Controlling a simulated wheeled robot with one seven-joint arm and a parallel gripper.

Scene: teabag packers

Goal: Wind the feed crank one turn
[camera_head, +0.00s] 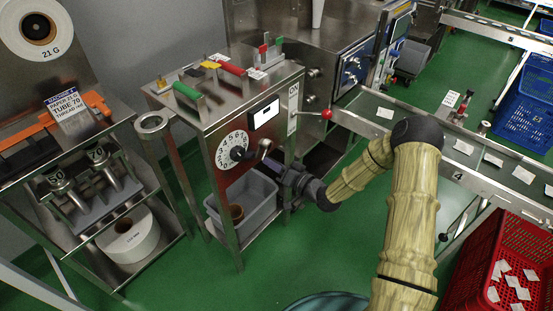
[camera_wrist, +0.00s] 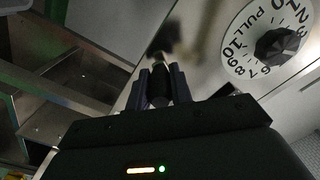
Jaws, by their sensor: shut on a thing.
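The feed crank (camera_head: 264,146) is on the front panel of the steel machine, just right of the numbered dial (camera_head: 232,150). My gripper (camera_head: 272,164) reaches in from the right at the crank. In the wrist view my gripper (camera_wrist: 160,88) is shut on the crank's dark handle (camera_wrist: 158,96), which stands between the two fingers. The crank's hub end is dark and blurred beyond the fingertips. The dial with its black knob also shows in the wrist view (camera_wrist: 262,42), to the right of the fingers. My gripper hides part of the crank in the head view.
A grey bin (camera_head: 246,196) sits below the panel, close to my gripper. A red-knobbed lever (camera_head: 326,114) sticks out at the panel's right. A conveyor (camera_head: 470,153) with packets runs behind my arm. A red crate (camera_head: 508,262) stands at the lower right. Green floor lies open below.

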